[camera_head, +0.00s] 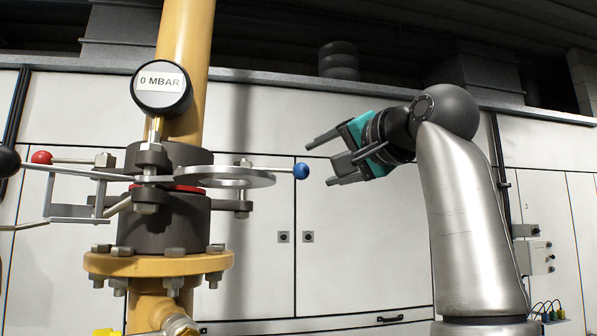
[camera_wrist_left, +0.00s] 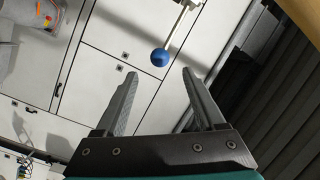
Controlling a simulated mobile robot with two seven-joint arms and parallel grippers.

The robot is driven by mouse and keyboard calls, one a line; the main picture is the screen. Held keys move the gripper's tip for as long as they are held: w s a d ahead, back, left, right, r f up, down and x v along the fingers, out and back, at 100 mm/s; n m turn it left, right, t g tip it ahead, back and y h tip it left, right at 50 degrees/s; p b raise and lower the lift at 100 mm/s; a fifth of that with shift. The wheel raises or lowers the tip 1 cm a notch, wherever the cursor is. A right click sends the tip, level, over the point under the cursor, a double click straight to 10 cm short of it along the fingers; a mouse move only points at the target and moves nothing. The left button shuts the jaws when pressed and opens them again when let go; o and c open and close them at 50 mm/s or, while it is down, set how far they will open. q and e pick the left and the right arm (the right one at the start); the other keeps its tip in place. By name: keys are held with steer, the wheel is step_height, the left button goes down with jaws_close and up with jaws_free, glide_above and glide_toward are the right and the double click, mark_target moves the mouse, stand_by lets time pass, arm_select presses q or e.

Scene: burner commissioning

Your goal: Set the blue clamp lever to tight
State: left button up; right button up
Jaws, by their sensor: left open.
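The blue clamp lever's ball knob (camera_head: 301,171) sits at the right end of a thin rod. The rod (camera_head: 270,167) runs left to a bolt beside the grey disc on the pipe fitting. My left gripper (camera_head: 320,164) is open and empty, right of the knob, with its fingers pointing left towards it. In the left wrist view, the blue knob (camera_wrist_left: 160,57) shows beyond the two open fingertips (camera_wrist_left: 160,73), between them in the picture and apparently not touched. The right gripper is not in view.
A yellow pipe (camera_head: 184,45) carries a dark valve body (camera_head: 165,225), a flat grey disc (camera_head: 224,177) and a gauge (camera_head: 160,88) reading 0 MBAR. A red-knobbed lever (camera_head: 41,157) and a black knob (camera_head: 8,160) are at left. White cabinets (camera_head: 375,245) stand behind.

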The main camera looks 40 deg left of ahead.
mark_target(294, 174)
arm_select(q)
steer(key=p+x, duration=0.3)
steer(key=x, duration=0.9)
steer(key=shift+a, duration=0.15)
jaws_close()
stand_by(0.9)
